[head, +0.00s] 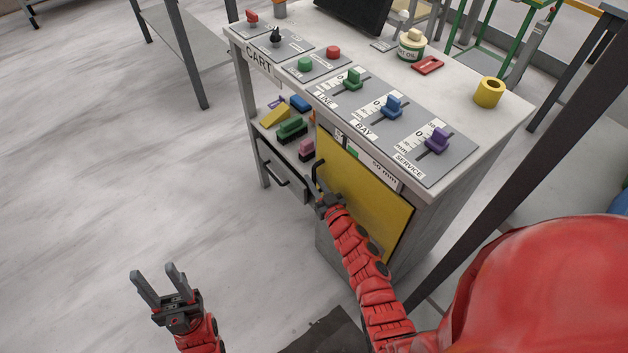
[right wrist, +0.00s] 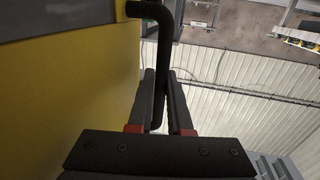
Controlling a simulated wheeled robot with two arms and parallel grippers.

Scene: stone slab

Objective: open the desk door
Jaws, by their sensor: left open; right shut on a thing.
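The yellow desk door (head: 375,205) is on the front of the desk, under the slider panel. It looks closed or nearly so; I cannot tell exactly. Its black bar handle (head: 317,172) is near the door's left edge. In the right wrist view the yellow door (right wrist: 70,95) fills the left side and the black handle (right wrist: 163,50) runs down between my fingers. My right gripper (head: 321,190) is shut on this handle; its fingers also show in the right wrist view (right wrist: 160,105). My left gripper (head: 157,277) is open and empty, low above the floor at the left.
A drawer (head: 285,172) with a black handle and an open shelf with coloured blocks (head: 291,128) are left of the door. The desk top (head: 470,80) carries sliders, buttons, a yellow ring and a jar. The floor (head: 110,180) left of the desk is clear.

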